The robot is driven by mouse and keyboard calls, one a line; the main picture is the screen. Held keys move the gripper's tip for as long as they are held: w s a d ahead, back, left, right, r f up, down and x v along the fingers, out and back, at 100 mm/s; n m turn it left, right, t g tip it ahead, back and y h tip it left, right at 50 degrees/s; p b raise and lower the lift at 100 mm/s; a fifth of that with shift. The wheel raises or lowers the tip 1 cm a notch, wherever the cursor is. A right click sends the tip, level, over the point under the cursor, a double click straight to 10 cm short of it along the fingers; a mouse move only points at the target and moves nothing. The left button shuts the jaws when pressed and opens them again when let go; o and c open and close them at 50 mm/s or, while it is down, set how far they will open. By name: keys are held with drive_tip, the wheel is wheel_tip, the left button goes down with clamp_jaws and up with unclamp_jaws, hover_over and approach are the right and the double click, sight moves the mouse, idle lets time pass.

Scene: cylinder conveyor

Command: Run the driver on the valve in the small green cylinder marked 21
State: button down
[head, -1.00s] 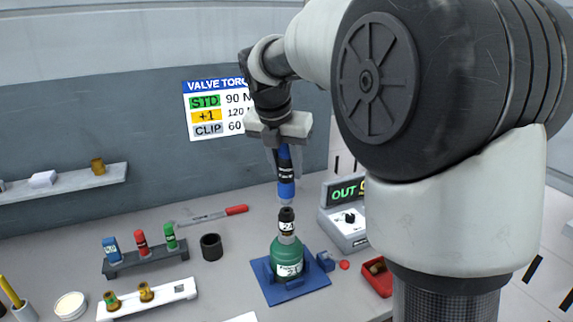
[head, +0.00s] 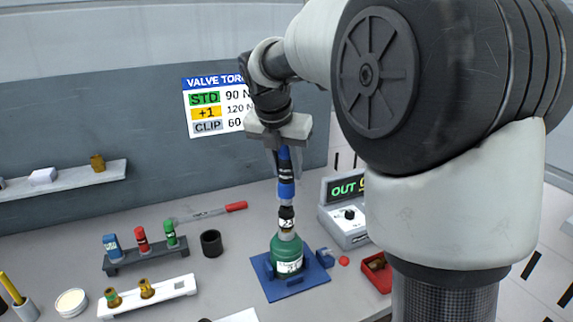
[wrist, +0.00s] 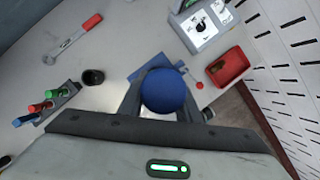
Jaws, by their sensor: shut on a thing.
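The small green cylinder (head: 288,258) stands upright in a blue fixture (head: 302,288) on the table. A dark socket with a white label (head: 287,217) sits at its top. My gripper (head: 284,160) is shut on the blue driver (head: 286,178), held upright above the cylinder. The driver's lower tip meets the top of the dark socket, though I cannot tell how firmly it is seated. In the wrist view the driver's round blue end (wrist: 166,91) fills the space between the fingers and hides the cylinder. The cylinder's label is too small to read surely.
A box with a knob and an "OUT" display (head: 346,205) stands right of the fixture, beside a red tray (head: 377,275). A rack (head: 145,257) with blue, red and green pieces, a white rack (head: 172,294), a black cup (head: 211,243) and a red-handled wrench (head: 236,207) lie left.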

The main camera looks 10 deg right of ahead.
sight(286, 151)
drive_tip(key=shift+f, duration=0.55)
idle(0.5)
drive_tip(key=shift+r, duration=0.15)
idle(0.5)
drive_tip(key=shift+f+p, duration=0.45)
drive_tip(key=shift+p, duration=0.45)
idle(0.8)
drive_tip(key=shift+p, duration=0.75)
idle(0.3)
drive_tip(key=shift+f+p, duration=0.3)
drive_tip(key=shift+p, duration=0.25)
idle(0.5)
drive_tip(key=shift+p, duration=0.9)
idle(0.4)
wheel_tip(286, 151, up, 2)
drive_tip(key=shift+r+p, duration=0.1)
drive_tip(key=shift+p, duration=0.9)
drive_tip(key=shift+r, duration=2)
